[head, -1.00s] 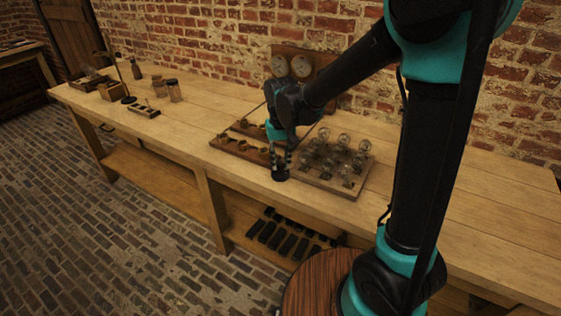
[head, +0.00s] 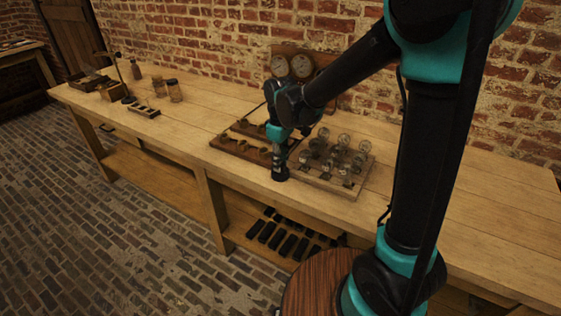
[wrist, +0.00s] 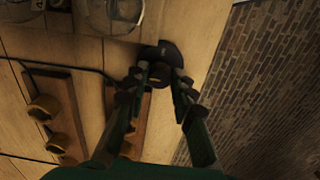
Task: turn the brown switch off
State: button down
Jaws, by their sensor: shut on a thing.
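A dark round-based switch (wrist: 172,50), brown to nearly black in this light, sits at the front edge of the bench in the wrist view. I take it to be the brown switch. My gripper (wrist: 160,77) is shut on its small knob, with a finger on each side. In the head view my gripper (head: 279,172) points down at the bench's front edge and hides most of the switch. Which way the knob is turned cannot be told.
Wooden boards with brass fittings (head: 245,147) lie left of my gripper. A board of glass jars (head: 337,158) stands close on the right. Two dials (head: 291,66) hang at the back wall. The bench top is clear farther right.

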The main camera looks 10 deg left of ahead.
jog(key=shift+n, duration=0.4)
jog(key=c, duration=1.3)
grip_release()
jog(key=shift+o, duration=0.2)
jog(key=shift+r, duration=0.1)
notch_tip(320, 180, up, 12)
